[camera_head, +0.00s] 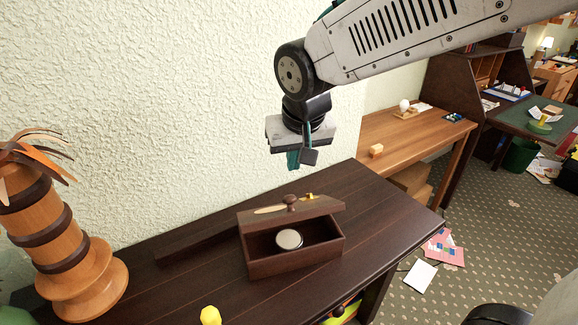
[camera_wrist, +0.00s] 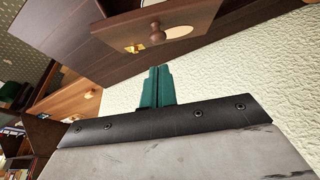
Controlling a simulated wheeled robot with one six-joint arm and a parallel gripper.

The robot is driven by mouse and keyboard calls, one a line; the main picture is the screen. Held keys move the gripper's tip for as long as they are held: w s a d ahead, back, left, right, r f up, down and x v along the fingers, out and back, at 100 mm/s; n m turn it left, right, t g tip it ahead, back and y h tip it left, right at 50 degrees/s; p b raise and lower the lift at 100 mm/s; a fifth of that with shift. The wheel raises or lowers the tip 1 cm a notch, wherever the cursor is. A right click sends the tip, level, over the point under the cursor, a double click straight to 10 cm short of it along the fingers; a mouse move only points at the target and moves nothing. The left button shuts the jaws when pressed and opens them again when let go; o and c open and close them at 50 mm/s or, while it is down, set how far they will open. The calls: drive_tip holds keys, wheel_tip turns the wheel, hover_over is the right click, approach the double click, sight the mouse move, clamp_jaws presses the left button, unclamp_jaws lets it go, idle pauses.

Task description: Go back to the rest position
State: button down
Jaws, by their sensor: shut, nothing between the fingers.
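My gripper (camera_head: 302,158) hangs from the arm in the upper middle of the head view, pointing down. It is above and behind the dark wooden box, clear of it. In the wrist view its two teal fingers (camera_wrist: 156,86) are together with nothing between them. The brown box (camera_head: 292,260) stands on the dark table (camera_head: 385,215). A lid with a round knob (camera_head: 291,202) sits toward its back, leaving the front open. A silver round object (camera_head: 289,239) is inside. The knob also shows in the wrist view (camera_wrist: 157,36).
The textured wall (camera_head: 200,110) is close behind the gripper. A wooden ringed palm-like ornament (camera_head: 55,245) stands at the left of the table. A yellow object (camera_head: 210,316) is at the front edge. A lighter desk (camera_head: 410,135) stands behind right. Papers (camera_head: 421,275) lie on the carpet.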

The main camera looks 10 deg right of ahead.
drive_tip(key=s+d+g, duration=0.1)
drive_tip(key=s+d, duration=0.6)
drive_tip(key=s, duration=0.3)
drive_tip(key=s+d+r+m+g, duration=0.1)
drive_tip(key=s+d, duration=0.7)
drive_tip(key=s, duration=0.3)
drive_tip(key=shift+r+g, duration=0.3)
